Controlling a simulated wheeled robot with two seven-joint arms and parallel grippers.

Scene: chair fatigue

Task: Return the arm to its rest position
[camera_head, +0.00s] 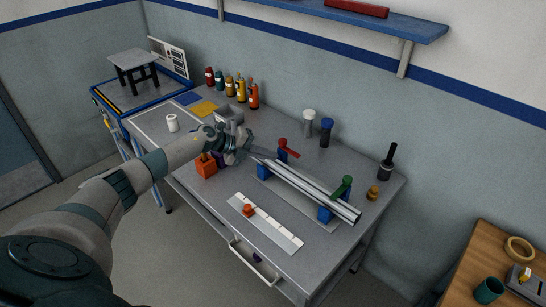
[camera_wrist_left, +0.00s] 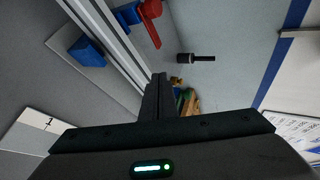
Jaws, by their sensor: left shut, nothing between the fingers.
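My left arm reaches in from the left over the grey workbench (camera_head: 185,190). My left gripper (camera_head: 262,156) is shut and empty, close to the left end of the long metal bars (camera_head: 310,190). In the left wrist view its shut fingers (camera_wrist_left: 158,80) point toward the bench beside the bars (camera_wrist_left: 112,45). I cannot tell whether the fingertips touch anything. The bars lie in blue supports (camera_head: 325,213), with a red lever (camera_head: 288,148) at the left and a green lever (camera_head: 342,187) at the right. My right gripper is out of view.
An orange block (camera_head: 206,167) stands just below my left wrist. A white marked strip (camera_head: 270,223) lies in front. Several bottles (camera_head: 240,90), a grey bin (camera_head: 230,114) and a white-topped cylinder (camera_head: 308,122) stand behind. A blue shelf (camera_head: 390,20) hangs above.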

